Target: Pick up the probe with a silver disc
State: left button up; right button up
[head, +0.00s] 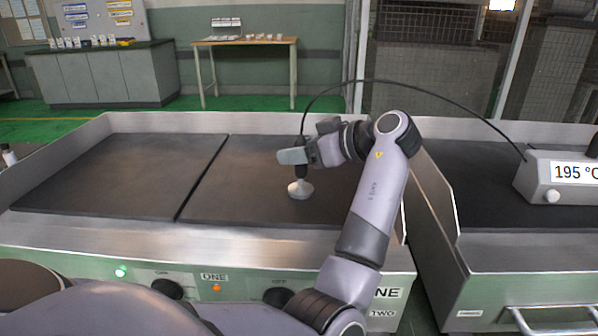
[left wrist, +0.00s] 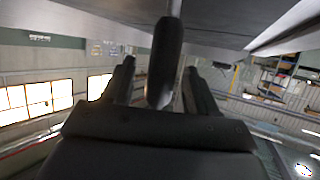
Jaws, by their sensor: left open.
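The probe has a black handle and a round silver disc (head: 300,189) at its lower end. It stands upright with the disc on the dark griddle plate (head: 245,200) in the head view. My left gripper (head: 297,156) is at the handle, above the disc, and hides part of the handle. In the left wrist view the black handle (left wrist: 165,60) lies between the two fingers of my left gripper (left wrist: 160,85), with gaps on both sides. The gripper is open. My right gripper is not in view.
A thin black cable runs from the probe's top to the readout box (head: 560,180), which shows 195 °C, on the right griddle. A metal rim (head: 150,122) edges the left griddle. Knobs (head: 168,288) sit on its front. The left plate (head: 110,175) is clear.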

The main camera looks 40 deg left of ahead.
pick_arm(q)
jog(key=shift+c, duration=0.3)
grip_shut()
jog(key=shift+r, duration=0.1)
